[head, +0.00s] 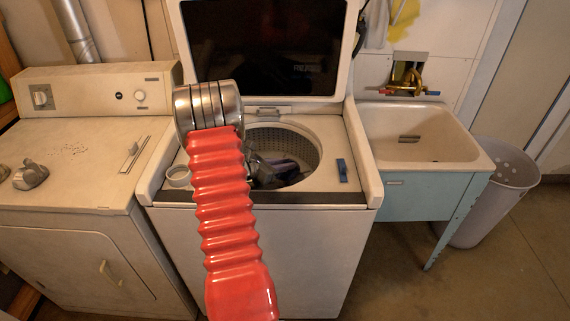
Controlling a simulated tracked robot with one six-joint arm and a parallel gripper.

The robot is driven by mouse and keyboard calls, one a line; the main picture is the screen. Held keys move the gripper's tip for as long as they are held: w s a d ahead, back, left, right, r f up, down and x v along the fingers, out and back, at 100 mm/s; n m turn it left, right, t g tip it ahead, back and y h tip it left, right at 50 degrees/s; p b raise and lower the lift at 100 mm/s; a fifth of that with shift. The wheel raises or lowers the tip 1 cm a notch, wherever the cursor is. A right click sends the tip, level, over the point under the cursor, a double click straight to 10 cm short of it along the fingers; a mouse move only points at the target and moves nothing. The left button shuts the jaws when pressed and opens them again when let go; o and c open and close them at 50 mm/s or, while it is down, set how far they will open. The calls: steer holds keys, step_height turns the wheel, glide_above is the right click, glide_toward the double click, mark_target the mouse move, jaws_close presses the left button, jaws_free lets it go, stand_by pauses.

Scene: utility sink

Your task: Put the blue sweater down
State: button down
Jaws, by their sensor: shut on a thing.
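The blue sweater (291,169) shows as a small dark blue-purple patch inside the drum of the open washer. Most of it is hidden by the drum rim and my gripper, so its shape is not clear. My gripper (268,172) is a dark grey shape reaching down into the washer opening, just right of my red arm. It is shut on the blue sweater, though the fingertips are small and partly covered by the arm.
The washer (325,188) has its lid (265,45) raised behind the opening. A dryer (75,165) with a metal object (30,175) on top stands left. A utility sink (425,150) on a blue cabinet and a grey bin (495,200) stand right. Floor is clear at lower right.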

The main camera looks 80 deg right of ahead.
steer(key=shift+f, duration=0.25)
steer(key=c, duration=1.6)
jaws_free()
steer(key=shift+r, duration=0.1)
steer(key=shift+r, duration=0.55)
steer(key=v, duration=1.2)
steer(key=shift+w, duration=0.1)
